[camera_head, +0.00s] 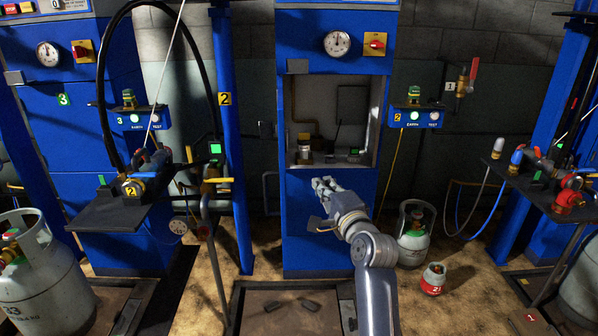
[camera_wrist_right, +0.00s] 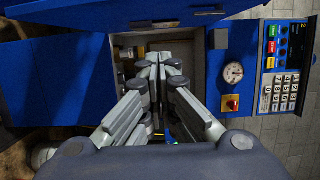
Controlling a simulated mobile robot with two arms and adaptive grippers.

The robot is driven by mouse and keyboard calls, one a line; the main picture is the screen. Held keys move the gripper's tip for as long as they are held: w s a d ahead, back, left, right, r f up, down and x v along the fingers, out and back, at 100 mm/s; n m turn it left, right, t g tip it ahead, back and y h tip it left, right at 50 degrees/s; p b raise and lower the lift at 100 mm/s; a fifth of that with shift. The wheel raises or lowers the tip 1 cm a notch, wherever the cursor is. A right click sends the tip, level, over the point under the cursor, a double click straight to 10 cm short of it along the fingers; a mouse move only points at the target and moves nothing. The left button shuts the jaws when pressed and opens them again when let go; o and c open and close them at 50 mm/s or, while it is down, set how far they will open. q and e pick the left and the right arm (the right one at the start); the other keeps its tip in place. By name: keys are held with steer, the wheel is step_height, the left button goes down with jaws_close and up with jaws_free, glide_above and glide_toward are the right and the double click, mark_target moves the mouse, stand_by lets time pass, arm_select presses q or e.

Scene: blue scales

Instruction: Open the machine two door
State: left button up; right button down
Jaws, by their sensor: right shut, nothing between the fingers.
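Machine two (camera_head: 330,225) is the blue cabinet in the middle of the head view, with a gauge (camera_head: 337,43) and a red-yellow switch (camera_head: 375,42). Below them its compartment (camera_head: 345,85) shows its grey inside, with a valve and fittings at the bottom. A blue panel (camera_wrist_right: 150,22) lies along the opening's upper edge in the right wrist view; I cannot tell if it is the door. My right gripper (camera_head: 324,184) is just below the opening, in front of the lower blue panel. Its fingers (camera_wrist_right: 161,62) are shut and empty. My left gripper is not in view.
A blue post (camera_head: 226,130) and hoses stand left of the machine. Side shelves (camera_head: 115,212) (camera_head: 535,183) carry fittings. Gas cylinders (camera_head: 414,235) (camera_head: 433,279) stand at right and a larger one (camera_head: 42,275) at left. A floor scale (camera_head: 260,310) lies in front.

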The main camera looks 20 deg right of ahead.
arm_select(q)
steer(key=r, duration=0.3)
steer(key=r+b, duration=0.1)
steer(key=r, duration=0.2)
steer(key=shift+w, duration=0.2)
arm_select(e)
steer(key=w+a, duration=0.4)
steer(key=w, duration=0.4)
steer(key=shift+w, duration=0.25)
